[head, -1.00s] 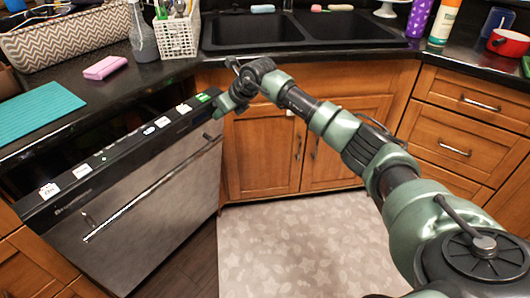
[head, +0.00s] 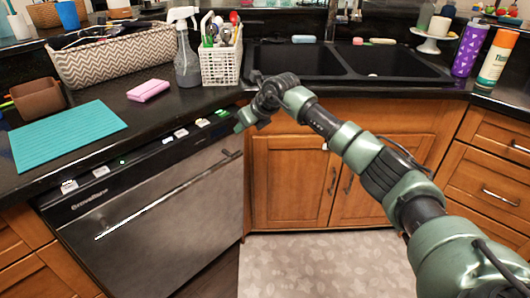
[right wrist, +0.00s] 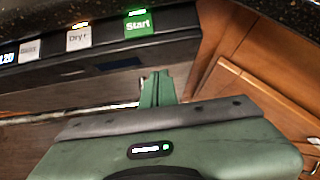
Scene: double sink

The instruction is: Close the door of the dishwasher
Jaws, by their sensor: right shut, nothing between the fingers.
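The dishwasher door (head: 150,215) is dark metal with a long bar handle (head: 165,197) and stands almost upright under the counter. Its top strip with lit labels (head: 182,133) still shows just below the counter edge; I cannot tell whether a small gap remains. My right gripper (head: 243,121) is at the right end of the door's top, by the handle's right end. In the right wrist view its green fingers (right wrist: 157,88) are together and empty, against or just in front of the door below the green Start label (right wrist: 139,25). The left gripper is out of view.
The black counter (head: 150,120) overhangs the door and carries a teal mat (head: 65,133), a pink sponge (head: 148,90), a spray bottle (head: 186,50) and a white basket (head: 222,62). Wooden cabinets (head: 290,180) stand to the right. The rug (head: 330,265) is clear.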

